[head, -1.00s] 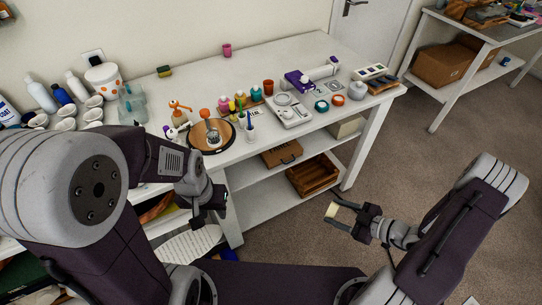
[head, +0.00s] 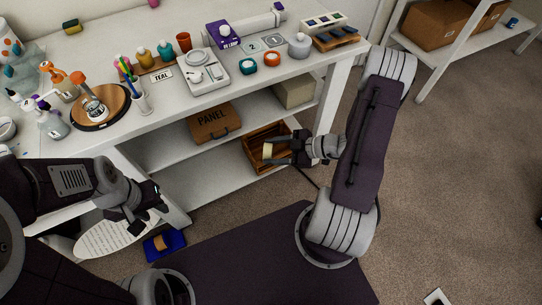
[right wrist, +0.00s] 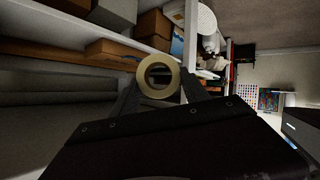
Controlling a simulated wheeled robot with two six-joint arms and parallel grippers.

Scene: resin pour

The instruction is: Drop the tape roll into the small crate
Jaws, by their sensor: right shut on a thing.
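The tape roll (head: 267,151), a pale cream ring, is held at the tips of my right gripper (head: 273,148). In the right wrist view the tape roll (right wrist: 148,88) stands as an upright ring between the fingers. The small crate (head: 254,139), brown slatted wood, stands on the lower shelf under the table. In the head view the tape overlaps the crate's opening and hides part of it; I cannot tell how far above or in front it is. My left gripper (head: 152,207) hangs empty before the table's left part; its jaw opening is unclear.
The lower shelf (head: 205,186) is bare left of the crate. A cardboard PANEL box (head: 214,122) and a pale box (head: 294,92) sit on the shelf above. The white table leg (head: 328,106) stands close to my right arm. Bottles and tools crowd the tabletop.

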